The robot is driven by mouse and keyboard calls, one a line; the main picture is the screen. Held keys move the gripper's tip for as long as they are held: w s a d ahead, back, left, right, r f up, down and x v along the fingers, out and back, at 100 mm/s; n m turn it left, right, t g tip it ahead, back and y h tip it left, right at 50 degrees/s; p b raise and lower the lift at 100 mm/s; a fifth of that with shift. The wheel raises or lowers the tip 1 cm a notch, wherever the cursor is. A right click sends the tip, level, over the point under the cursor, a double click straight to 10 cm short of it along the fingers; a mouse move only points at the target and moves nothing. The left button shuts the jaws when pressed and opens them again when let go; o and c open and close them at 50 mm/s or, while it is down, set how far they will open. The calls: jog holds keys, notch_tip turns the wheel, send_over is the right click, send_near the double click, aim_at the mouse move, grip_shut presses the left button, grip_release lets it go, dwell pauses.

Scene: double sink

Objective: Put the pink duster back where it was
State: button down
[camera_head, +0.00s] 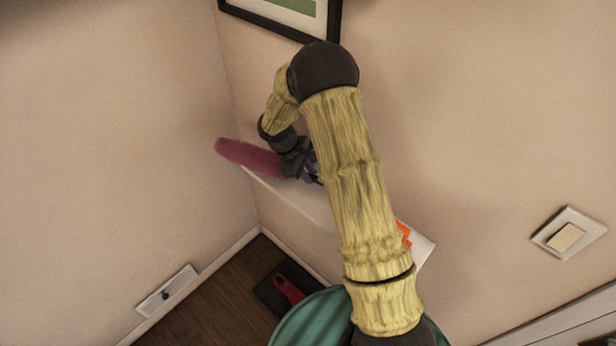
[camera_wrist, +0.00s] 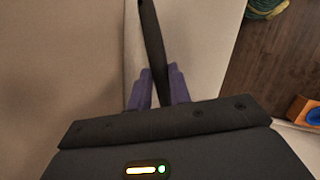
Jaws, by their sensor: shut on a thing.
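The pink duster (camera_head: 247,157) is in the head view, lying nearly level over the left end of a white shelf (camera_head: 290,200), its fluffy head pointing left past the shelf's end. My gripper (camera_head: 311,173) is at the right end of the duster, partly hidden behind my arm. In the wrist view, the duster's dark handle (camera_wrist: 151,40) runs between the purple fingers of my gripper (camera_wrist: 160,88), which is shut on it. The pink head is out of the wrist view. I cannot tell whether the duster touches the shelf.
An orange object (camera_head: 404,234) sits near the shelf's right end, partly behind my arm. A black and red dustpan-like item (camera_head: 287,288) lies on the dark wood floor beside a green bin (camera_head: 312,318). A framed picture (camera_head: 290,14) and a light switch (camera_head: 568,235) are on the wall.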

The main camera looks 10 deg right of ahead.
notch_tip(320, 180, down, 2)
jog(key=shift+f, duration=0.25)
jog(key=c, duration=1.3)
grip_release()
jog(key=shift+r, duration=0.1)
jog(key=b+v, duration=0.2)
jog(key=v, duration=0.9)
jog(key=shift+a+r, duration=0.2)
jog(key=shift+r, duration=0.2)
